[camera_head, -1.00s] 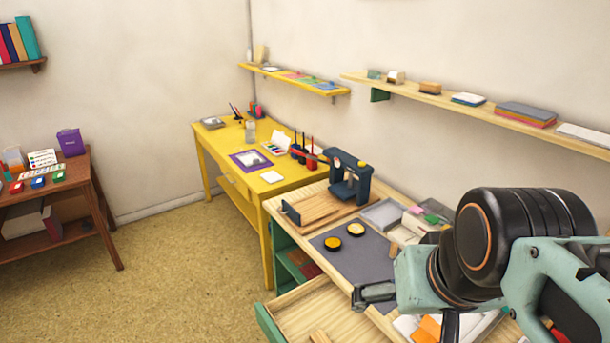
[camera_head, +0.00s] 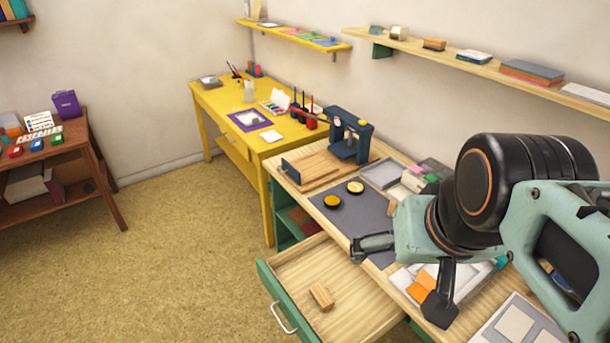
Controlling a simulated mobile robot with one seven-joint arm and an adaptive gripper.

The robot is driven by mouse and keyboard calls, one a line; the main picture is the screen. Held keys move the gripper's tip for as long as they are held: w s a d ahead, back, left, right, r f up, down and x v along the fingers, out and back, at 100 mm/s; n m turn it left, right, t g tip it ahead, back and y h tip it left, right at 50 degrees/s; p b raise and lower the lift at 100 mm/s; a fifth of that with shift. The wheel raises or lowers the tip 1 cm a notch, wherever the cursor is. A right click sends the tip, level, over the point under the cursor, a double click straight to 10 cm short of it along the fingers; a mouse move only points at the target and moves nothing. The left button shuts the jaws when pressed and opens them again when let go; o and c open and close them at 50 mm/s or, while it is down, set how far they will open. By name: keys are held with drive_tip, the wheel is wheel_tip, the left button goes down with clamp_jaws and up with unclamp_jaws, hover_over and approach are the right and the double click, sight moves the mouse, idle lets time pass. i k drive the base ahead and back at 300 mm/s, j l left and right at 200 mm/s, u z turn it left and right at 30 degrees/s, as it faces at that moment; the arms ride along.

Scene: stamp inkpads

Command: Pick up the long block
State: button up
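A small oblong wooden block (camera_head: 321,295) lies in the open drawer (camera_head: 293,262), near its front. Another wooden piece (camera_head: 392,206) shows on the grey mat (camera_head: 362,211), partly hidden behind my arm. I cannot tell for sure which one is the long block. My gripper (camera_head: 405,275) hangs over the front part of the workbench, up and to the right of the block in the drawer. Its two dark fingers are spread wide, with nothing seen between them.
A dark blue press (camera_head: 349,135) stands at the bench's back left. A pale tray (camera_head: 470,283) with orange pieces is beneath my gripper. The drawer's green front (camera_head: 282,310) juts over clear floor.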

sight(320, 295)
drive_tip(key=u, duration=0.35)
drive_tip(key=i+j+z, duration=0.15)
drive_tip(key=k+j, duration=0.15)
drive_tip(key=k, duration=0.2)
drive_tip(key=i+j+z, duration=0.1)
drive_tip(key=j, duration=0.25)
drive_tip(key=i+j, duration=0.15)
drive_tip(key=j, duration=0.2)
drive_tip(key=i+j+z, duration=0.15)
drive_tip(key=j, duration=0.2)
drive_tip(key=i+j+z, duration=0.1)
drive_tip(key=j, duration=0.25)
drive_tip(key=i+z, duration=0.2)
drive_tip(key=i+l+z, duration=0.1)
drive_tip(key=l+z, duration=0.15)
drive_tip(key=l, duration=0.1)
